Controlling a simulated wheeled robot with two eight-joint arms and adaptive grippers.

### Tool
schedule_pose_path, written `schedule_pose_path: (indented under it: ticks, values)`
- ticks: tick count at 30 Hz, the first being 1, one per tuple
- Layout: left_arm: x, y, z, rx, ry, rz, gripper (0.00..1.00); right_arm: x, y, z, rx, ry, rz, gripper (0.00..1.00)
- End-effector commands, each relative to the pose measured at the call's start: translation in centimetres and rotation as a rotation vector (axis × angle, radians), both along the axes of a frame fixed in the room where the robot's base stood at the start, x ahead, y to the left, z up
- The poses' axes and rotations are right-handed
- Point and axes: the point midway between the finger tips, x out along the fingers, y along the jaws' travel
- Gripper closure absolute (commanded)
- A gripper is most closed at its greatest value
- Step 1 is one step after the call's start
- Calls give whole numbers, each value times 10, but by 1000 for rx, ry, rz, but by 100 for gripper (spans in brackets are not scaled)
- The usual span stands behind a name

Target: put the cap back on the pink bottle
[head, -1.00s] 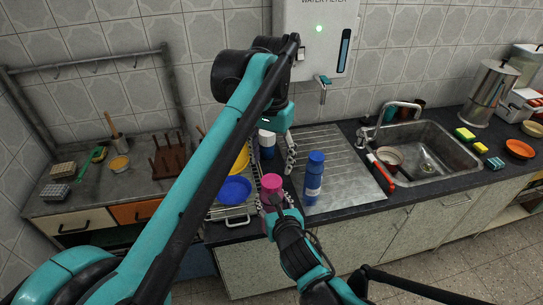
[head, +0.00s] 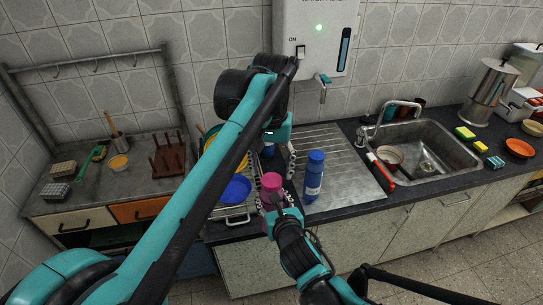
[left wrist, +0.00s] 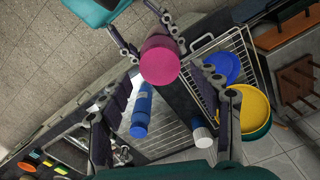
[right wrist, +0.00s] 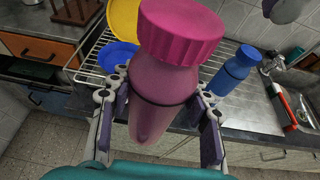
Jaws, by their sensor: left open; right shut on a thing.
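The pink bottle (right wrist: 160,95) stands roughly upright in my right gripper (right wrist: 165,108), which is shut on its body. A magenta cap (right wrist: 180,30) sits on the bottle's top in the right wrist view. I cannot tell whether it is screwed tight. The cap (left wrist: 160,58) also shows from above in the left wrist view and covers most of the bottle. My left gripper (head: 276,168) is open and empty, above the cap. In the left wrist view its fingers stand wide apart, one on each side, and do not touch the cap.
A blue bottle (head: 314,176) stands on the ribbed drainboard to the right. A white-capped blue bottle (left wrist: 202,137) stands nearby. A wire rack (left wrist: 203,45) holds a blue bowl (left wrist: 222,67) and a yellow bowl (left wrist: 247,102). The sink (head: 435,140) lies farther right.

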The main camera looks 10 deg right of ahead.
Motion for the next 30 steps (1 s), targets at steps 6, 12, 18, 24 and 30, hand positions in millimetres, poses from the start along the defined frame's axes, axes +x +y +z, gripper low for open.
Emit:
schedule_pose_path:
  ticks: [6, 12, 18, 24, 30]
  values:
    - [0, 0, -26, 0, 0, 0, 37, 0, 0, 1, 0, -1, 1, 100]
    - [-1, 0, -33, 0, 0, 0, 37, 0, 0, 1, 0, -1, 1, 100]
    - [0, 0, -32, 0, 0, 0, 37, 0, 0, 1, 0, -1, 1, 100]
    - [0, 0, -32, 0, 0, 0, 89, 0, 0, 1, 0, -1, 1, 100]
    - [0, 0, -32, 0, 0, -11, 89, 0, 0, 1, 1, -2, 1, 100]
